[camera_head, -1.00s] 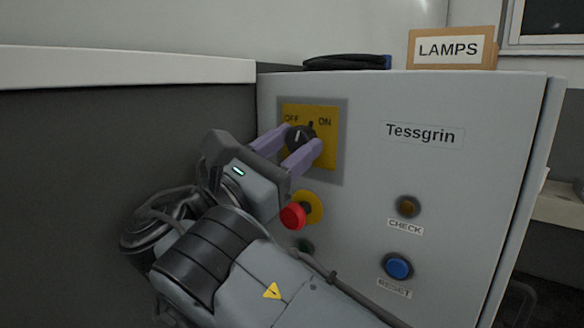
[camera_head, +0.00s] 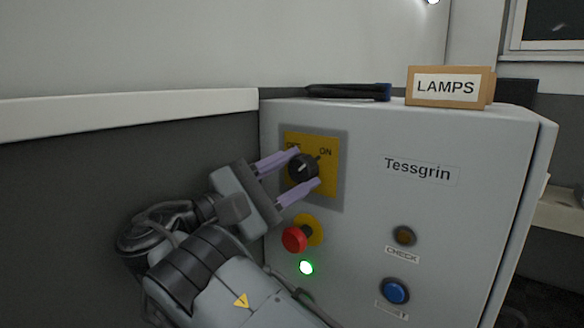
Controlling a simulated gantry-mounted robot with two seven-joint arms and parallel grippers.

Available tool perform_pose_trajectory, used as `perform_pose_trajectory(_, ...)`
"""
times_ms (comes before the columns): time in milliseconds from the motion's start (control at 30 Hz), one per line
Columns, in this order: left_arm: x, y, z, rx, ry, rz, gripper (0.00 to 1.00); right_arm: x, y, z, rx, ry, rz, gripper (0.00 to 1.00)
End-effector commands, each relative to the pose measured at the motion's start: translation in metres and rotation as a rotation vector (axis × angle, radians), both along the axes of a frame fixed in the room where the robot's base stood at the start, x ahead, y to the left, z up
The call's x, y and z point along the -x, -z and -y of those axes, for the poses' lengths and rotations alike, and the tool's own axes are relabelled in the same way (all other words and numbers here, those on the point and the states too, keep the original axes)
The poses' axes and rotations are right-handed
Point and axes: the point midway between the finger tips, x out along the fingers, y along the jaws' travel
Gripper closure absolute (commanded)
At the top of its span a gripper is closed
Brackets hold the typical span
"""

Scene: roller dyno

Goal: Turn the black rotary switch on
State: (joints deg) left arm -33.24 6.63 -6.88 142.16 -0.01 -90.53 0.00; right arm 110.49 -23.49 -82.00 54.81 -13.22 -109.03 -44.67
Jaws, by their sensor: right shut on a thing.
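The black rotary switch (camera_head: 302,168) sits on a yellow plate (camera_head: 327,178) marked OFF and ON, on the front of the grey Tessgrin cabinet (camera_head: 405,135). Its white mark slants up and right, toward the ON side. My right gripper (camera_head: 306,172) comes in from the lower left and is shut on the switch, with one purple finger above-left of it and the other below-right. The upper finger partly covers the OFF label. A small green lamp (camera_head: 306,267) low on the panel is lit. My left gripper is not in view.
A red stop button (camera_head: 295,239) sits just below the switch, close to my right gripper. An amber CHECK lamp (camera_head: 404,236) and a blue RESET button (camera_head: 396,291) are lower right. A LAMPS box (camera_head: 446,87) and a dark folded item (camera_head: 348,91) lie on top of the cabinet.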

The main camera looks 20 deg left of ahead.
Motion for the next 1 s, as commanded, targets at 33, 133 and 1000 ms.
perform_pose_trajectory(33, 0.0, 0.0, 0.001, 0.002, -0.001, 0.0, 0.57, 0.001, -0.001, 0.0, -0.003, 0.001, 0.003, 0.86)
perform_pose_trajectory(133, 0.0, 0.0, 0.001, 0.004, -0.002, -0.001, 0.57, 0.001, -0.001, 0.0, -0.003, 0.001, 0.003, 0.86)
perform_pose_trajectory(1000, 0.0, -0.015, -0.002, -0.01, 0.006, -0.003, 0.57, 0.0, -0.021, 0.0, -0.002, 0.002, 0.002, 0.3)
